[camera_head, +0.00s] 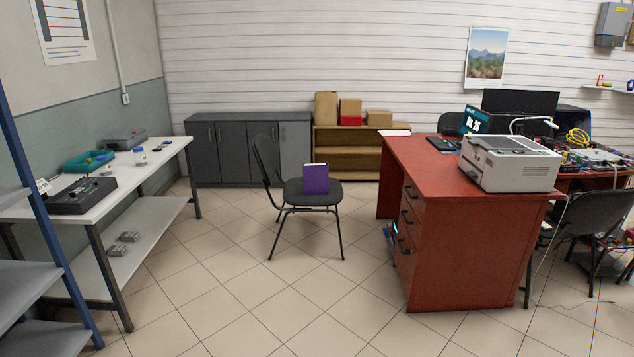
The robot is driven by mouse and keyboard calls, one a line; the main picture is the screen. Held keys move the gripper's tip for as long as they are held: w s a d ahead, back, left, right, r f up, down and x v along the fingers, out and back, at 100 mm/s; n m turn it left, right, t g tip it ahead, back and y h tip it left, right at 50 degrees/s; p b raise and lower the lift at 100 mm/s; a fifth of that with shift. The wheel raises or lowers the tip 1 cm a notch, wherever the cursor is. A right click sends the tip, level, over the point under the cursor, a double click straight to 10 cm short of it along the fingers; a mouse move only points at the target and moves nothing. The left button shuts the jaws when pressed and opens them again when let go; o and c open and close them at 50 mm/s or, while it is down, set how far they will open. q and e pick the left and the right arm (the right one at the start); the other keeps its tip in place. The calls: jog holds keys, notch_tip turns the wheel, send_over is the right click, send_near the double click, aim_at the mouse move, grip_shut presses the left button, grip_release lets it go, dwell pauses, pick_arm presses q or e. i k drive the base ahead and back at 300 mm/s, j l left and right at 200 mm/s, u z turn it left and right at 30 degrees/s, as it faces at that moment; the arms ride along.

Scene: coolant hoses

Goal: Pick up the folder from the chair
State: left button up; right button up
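A purple folder (315,180) stands upright on the seat of a dark grey chair (296,196) in the middle of the room. Its broad face is turned toward me, and a pale edge shows along its top. The chair has thin black legs and its backrest is on the left side. The folder appears to touch only the seat. Neither of my grippers shows in the head view.
A red desk (460,235) with a printer (510,162) stands right of the chair. A white workbench (150,160) runs along the left, behind a blue-framed shelf (40,285). Grey cabinets (240,150) line the back wall. The tiled floor before the chair is clear.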

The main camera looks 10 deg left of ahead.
aim_at(316, 176)
jog(key=i+u, duration=0.2)
jog(key=u, duration=0.15)
jog(key=i, duration=4.7)
jog(key=j+u, duration=0.05)
jog(key=j, duration=0.05)
